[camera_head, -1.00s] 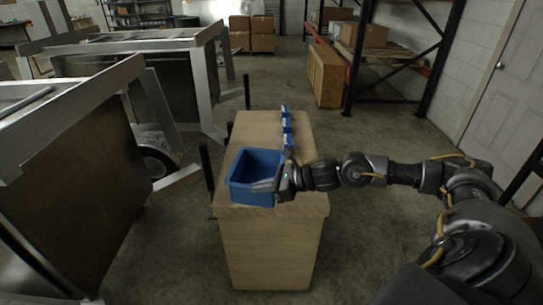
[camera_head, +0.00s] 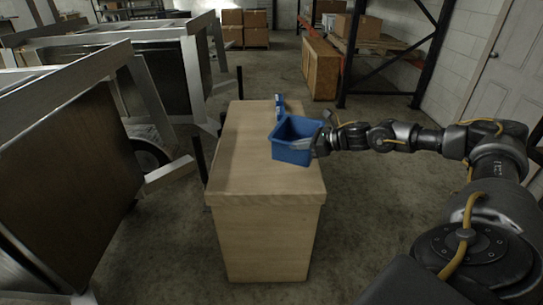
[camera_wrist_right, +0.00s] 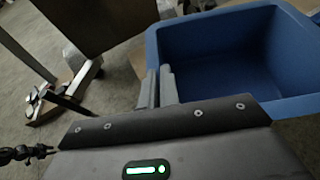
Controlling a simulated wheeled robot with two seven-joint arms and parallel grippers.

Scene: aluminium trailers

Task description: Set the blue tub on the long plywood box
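The blue tub (camera_head: 291,154) is an open, roughly square bin. In the head view it is over the right part of the long plywood box (camera_head: 245,180), slightly tilted. I cannot tell whether its base touches the top. My right gripper (camera_head: 318,143) reaches in from the right and is shut on the tub's rim. In the right wrist view the two fingers (camera_wrist_right: 158,88) straddle the wall of the tub (camera_wrist_right: 225,60), which is empty where I can see inside. My left gripper is not in view.
Aluminium trailers (camera_head: 75,150) crowd the left side. A rack (camera_head: 385,55) and a wooden crate (camera_head: 321,68) stand at the back right. The near left of the box top is bare.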

